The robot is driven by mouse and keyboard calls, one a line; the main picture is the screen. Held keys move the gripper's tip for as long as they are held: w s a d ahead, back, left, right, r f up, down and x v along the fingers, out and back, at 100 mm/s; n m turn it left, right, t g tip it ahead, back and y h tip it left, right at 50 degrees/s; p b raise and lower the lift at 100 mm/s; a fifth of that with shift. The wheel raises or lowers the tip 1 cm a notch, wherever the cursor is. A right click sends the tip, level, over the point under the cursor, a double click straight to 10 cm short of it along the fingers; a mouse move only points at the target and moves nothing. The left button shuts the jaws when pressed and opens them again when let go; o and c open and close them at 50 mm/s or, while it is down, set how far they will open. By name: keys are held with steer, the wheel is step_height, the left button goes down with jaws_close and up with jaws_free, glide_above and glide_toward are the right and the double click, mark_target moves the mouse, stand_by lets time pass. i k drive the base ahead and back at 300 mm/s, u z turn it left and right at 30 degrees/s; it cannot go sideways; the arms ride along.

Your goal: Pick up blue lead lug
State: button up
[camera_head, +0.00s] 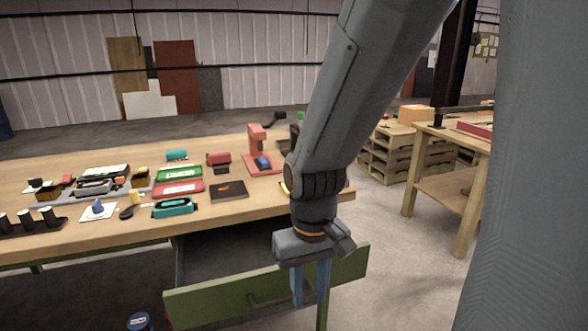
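Two small blue things lie on the workbench, and I cannot tell which one is the lead lug. One blue piece (98,206) sits on a white card at the left front. Another blue piece (263,162) sits at the foot of a red stand (257,138) near the bench's right side. My gripper (310,300) points down in front of the bench, over the open drawer's front. Its two blue fingers are apart with nothing seen between them. My arm hides part of the bench's right end.
The wooden bench (110,237) holds red and green trays, a teal device (175,208), a dark box (229,190) and a rack of dark cylinders (30,222). The green-fronted drawer (215,300) stands open below. A can (139,322) is on the floor. Another wooden table stands right.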

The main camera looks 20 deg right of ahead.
mark_target(263, 160)
steer(key=z, duration=0.35)
steer(key=i, duration=1.05)
steer(key=u, duration=0.7)
